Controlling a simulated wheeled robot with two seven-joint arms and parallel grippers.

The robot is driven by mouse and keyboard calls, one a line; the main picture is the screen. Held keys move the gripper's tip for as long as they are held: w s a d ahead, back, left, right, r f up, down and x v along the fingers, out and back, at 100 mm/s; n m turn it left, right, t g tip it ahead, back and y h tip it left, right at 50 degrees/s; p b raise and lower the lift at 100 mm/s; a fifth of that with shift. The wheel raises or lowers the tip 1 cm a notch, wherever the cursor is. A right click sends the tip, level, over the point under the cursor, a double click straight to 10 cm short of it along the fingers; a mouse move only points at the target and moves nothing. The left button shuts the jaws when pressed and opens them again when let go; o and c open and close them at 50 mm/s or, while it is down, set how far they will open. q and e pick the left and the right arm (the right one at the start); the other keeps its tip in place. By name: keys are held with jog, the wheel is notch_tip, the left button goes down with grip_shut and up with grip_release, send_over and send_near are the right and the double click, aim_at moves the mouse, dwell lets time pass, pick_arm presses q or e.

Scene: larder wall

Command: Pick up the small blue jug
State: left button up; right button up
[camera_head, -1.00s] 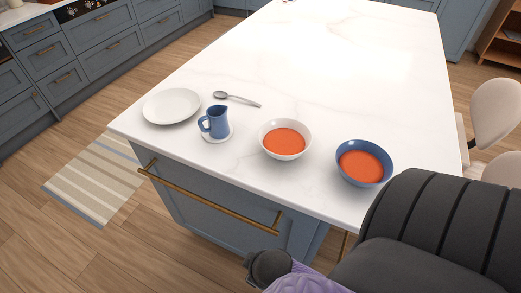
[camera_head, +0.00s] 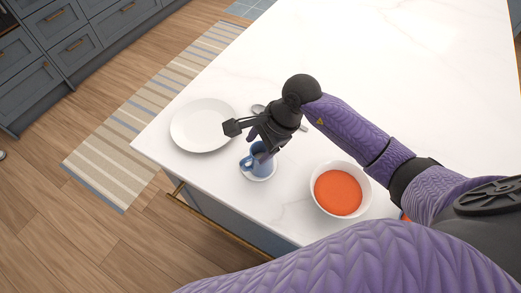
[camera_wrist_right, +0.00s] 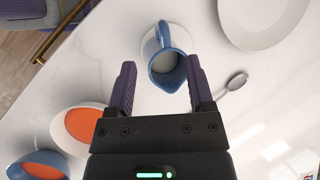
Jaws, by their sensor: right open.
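The small blue jug (camera_head: 257,162) stands upright on a small white saucer (camera_head: 262,178) near the island's front edge, partly hidden by my right gripper (camera_head: 250,140) in the head view. In the right wrist view the jug (camera_wrist_right: 163,55) shows from above, with its handle toward the top. My right gripper (camera_wrist_right: 158,88) is open. Its two fingers point at the jug, with the near part of the jug between or just beyond their tips. I cannot tell whether they touch it. My left gripper is out of view.
A white plate (camera_head: 200,126) lies left of the jug. A spoon (camera_wrist_right: 233,84) lies near it, partly hidden in the head view by my arm. A white bowl of orange soup (camera_head: 314,196) stands to the right. The blue bowl (camera_wrist_right: 20,166) shows in the wrist view.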

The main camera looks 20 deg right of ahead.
aim_at(247, 160)
jog(key=x, duration=0.7)
jog(key=shift+w+a+f+b, duration=0.1)
jog(key=shift+w+f+b, duration=0.15)
jog(key=shift+b, duration=0.1)
jog(key=shift+c, duration=0.3)
jog(key=shift+s, duration=0.1)
grip_shut()
dwell(0.3)
dwell(0.4)
